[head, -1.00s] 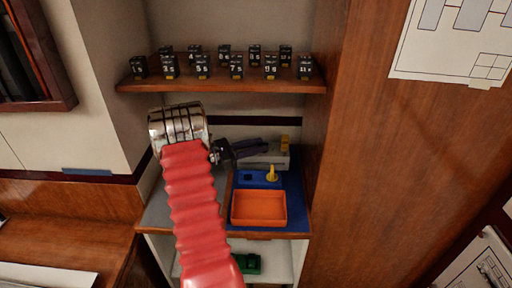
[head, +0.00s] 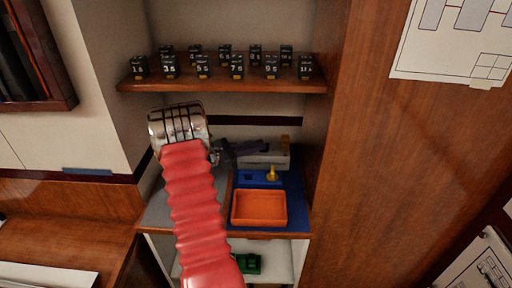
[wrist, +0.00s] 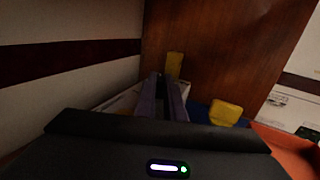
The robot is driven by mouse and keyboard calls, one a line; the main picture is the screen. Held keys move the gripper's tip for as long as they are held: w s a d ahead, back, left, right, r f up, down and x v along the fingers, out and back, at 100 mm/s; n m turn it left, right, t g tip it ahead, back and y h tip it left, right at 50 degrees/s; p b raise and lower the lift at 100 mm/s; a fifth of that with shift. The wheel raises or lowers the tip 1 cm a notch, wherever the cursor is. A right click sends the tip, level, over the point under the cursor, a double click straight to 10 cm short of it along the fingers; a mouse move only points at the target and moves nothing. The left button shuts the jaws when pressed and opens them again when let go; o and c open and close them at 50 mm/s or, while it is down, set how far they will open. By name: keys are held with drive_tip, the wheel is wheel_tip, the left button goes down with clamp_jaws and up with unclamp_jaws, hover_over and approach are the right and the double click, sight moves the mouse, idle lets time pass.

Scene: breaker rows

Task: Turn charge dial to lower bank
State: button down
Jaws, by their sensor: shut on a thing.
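My gripper (head: 266,146) reaches right from my red sleeved arm into the bay under the shelf. Its dark fingers, also in the wrist view (wrist: 163,82), are shut at a yellow upright piece (head: 285,140) on a pale grey unit (head: 272,160), which appears to be the charge dial. In the wrist view the yellow piece (wrist: 174,65) stands just past the fingertips; the exact contact is too dark to see. A second yellow knob (head: 272,174) stands on a blue block in front, apart from the fingers; it also shows in the wrist view (wrist: 225,112).
An orange tray (head: 259,222) lies on the blue mat in front. The wooden shelf (head: 222,87) above carries several numbered black breakers. A wooden side panel (head: 345,190) bounds the bay on the right. A green item (head: 248,264) is on the lower shelf.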

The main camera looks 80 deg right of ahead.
drive_tip(key=shift+s+n+t+h, duration=0.2)
drive_tip(key=shift+n+t+h, duration=0.2)
drive_tip(key=shift+h, duration=0.1)
drive_tip(key=shift+s+a+n+t+h, duration=0.1)
drive_tip(key=shift+s+n+t+h, duration=0.1)
drive_tip(key=shift+n+t+h, duration=0.65)
drive_tip(key=shift+s+a+n+t+h, duration=0.15)
drive_tip(key=shift+n+t+h, duration=0.45)
drive_tip(key=shift+t, duration=0.35)
drive_tip(key=shift+s+a+n+t+h, duration=0.1)
drive_tip(key=shift+s+n+t+h, duration=0.1)
drive_tip(key=shift+n+t+h, duration=0.6)
drive_tip(key=shift+s+a+n+t+h, duration=0.15)
drive_tip(key=shift+n+t+h, duration=0.1)
drive_tip(key=shift+n+t, duration=0.55)
drive_tip(key=shift+s+d+n+t+h, duration=0.2)
drive_tip(key=shift+n+t, duration=0.25)
drive_tip(key=shift+t, duration=0.7)
drive_tip(key=shift+s+a+n+t+h, duration=0.15)
drive_tip(key=shift+n+t+h, duration=0.15)
drive_tip(key=shift+n+t, duration=0.5)
drive_tip(key=shift+r+t, duration=0.1)
drive_tip(key=shift+t, duration=0.45)
drive_tip(key=c, duration=1.8)
unclamp_jaws()
drive_tip(key=shift+w, duration=0.1)
drive_tip(key=shift+c, duration=0.2)
drive_tip(key=shift+a, duration=0.1)
